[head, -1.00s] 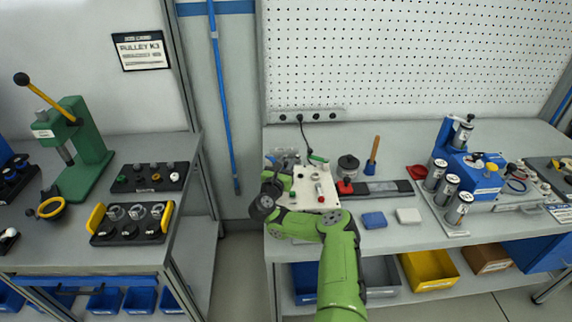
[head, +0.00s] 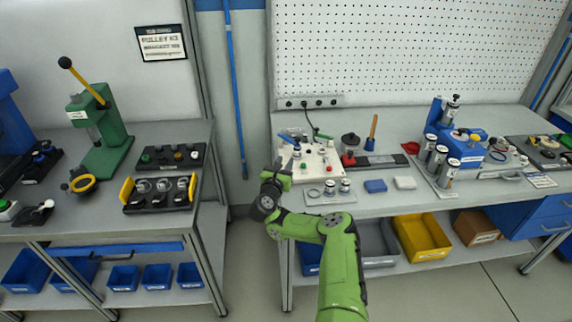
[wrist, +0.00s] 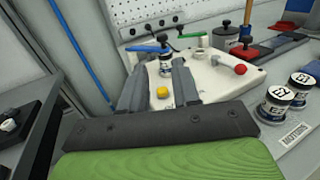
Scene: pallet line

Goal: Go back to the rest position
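My green arm reaches up from the bottom of the head view and folds left at its elbow. My gripper (head: 281,163) is in front of the left front edge of the right-hand bench. In the wrist view my gripper (wrist: 158,72) has its two dark fingers apart, with nothing seen between them but background. Beyond the fingers is a white fixture (wrist: 205,80) with a yellow button (wrist: 162,92), a red knob (wrist: 240,69) and a small canister under a blue lever (wrist: 148,48). The fixture also shows in the head view (head: 318,164).
A left bench (head: 185,132) carries a green press (head: 108,140) and dark trays. Open floor (head: 250,250) lies between the benches.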

